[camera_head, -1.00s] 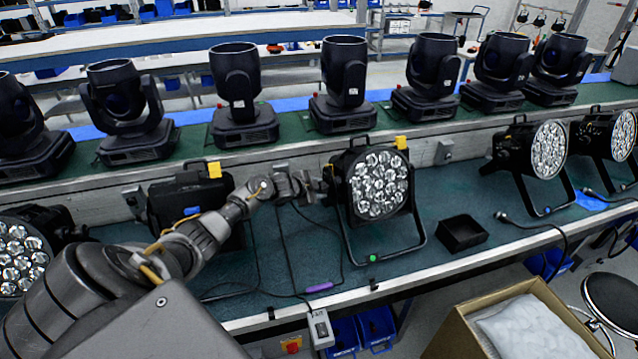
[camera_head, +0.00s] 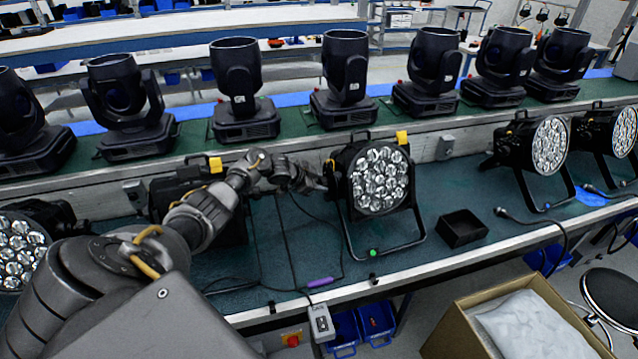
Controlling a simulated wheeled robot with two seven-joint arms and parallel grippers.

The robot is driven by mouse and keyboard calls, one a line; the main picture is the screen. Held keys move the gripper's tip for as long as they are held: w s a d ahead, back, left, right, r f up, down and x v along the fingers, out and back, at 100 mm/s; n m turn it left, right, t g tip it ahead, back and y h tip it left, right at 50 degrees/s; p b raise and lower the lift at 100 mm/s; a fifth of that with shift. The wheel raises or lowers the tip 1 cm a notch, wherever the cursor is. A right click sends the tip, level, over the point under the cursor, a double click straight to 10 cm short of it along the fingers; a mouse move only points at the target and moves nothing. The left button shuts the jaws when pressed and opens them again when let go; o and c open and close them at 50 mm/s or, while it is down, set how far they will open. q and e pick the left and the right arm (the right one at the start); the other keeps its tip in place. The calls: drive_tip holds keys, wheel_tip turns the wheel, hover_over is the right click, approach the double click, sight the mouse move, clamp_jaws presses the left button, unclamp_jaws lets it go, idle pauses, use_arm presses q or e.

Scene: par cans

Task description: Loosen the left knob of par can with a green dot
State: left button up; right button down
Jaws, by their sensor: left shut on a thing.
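The par can with a green dot (camera_head: 378,181) stands on the green bench in the middle of the view, its lens face turned toward me and slightly right. The green dot (camera_head: 373,253) is on the front bar of its stand. My left arm reaches in from the left, and my left gripper (camera_head: 318,181) is at the left side of this par can. It is shut on the left knob, which is small and mostly hidden by the fingers. My right gripper is not in view.
A dark par can (camera_head: 196,200) stands behind my left arm, and another (camera_head: 20,250) is at the far left. A black open box (camera_head: 462,229) and a purple-handled tool (camera_head: 320,283) lie on the bench. Several moving heads line the raised shelf behind. A cardboard box (camera_head: 520,320) is at front right.

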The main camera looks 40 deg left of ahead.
use_arm(q)
drive_tip(key=o, duration=1)
drive_tip(key=shift+s+r, duration=0.1)
drive_tip(key=shift+s, duration=0.1)
drive_tip(key=shift+b+v, duration=0.6)
drive_tip(key=shift+v, duration=4.6)
